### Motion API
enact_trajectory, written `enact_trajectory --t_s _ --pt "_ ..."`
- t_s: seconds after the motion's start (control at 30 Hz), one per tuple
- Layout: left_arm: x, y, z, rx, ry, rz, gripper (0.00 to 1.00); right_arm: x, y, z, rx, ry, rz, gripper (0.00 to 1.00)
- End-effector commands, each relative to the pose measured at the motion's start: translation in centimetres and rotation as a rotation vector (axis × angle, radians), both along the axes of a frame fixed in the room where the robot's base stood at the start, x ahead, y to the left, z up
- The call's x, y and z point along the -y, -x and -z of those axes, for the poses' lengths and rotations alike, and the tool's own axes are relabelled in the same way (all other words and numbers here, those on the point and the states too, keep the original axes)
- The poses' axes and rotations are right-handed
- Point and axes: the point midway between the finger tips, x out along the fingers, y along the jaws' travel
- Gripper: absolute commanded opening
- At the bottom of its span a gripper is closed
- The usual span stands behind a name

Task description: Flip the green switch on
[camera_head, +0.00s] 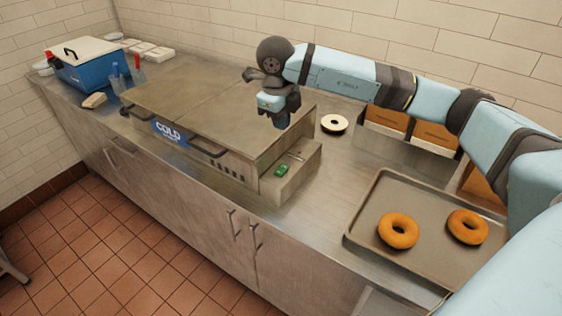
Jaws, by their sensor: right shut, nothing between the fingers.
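My right arm comes in from the right side of the view. My left gripper does not show.
A tray (362,212) with two bagels (398,231) lies on the right. A pale ring-shaped thing (334,123) is behind the switch box. The "COLD" unit (190,100) fills the counter's middle. A blue cooler (90,66) stands far left.

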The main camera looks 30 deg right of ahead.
Motion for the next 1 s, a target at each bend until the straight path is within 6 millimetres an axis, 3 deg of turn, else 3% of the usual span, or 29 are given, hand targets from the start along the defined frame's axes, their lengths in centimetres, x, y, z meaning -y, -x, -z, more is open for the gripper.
enact_trajectory --t_s 0.3,0.47,1.0 --pt "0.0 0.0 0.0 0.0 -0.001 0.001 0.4 0.0 0.0 0.0 0.0 0.001 0.001 0.0" --pt "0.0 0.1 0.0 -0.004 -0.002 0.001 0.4 0.2 0.0 1.1 -0.004 0.001 0.001 0.0" --pt "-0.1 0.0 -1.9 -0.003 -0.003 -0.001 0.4 1.4 -0.5 11.4 -0.004 0.001 0.002 0.0"
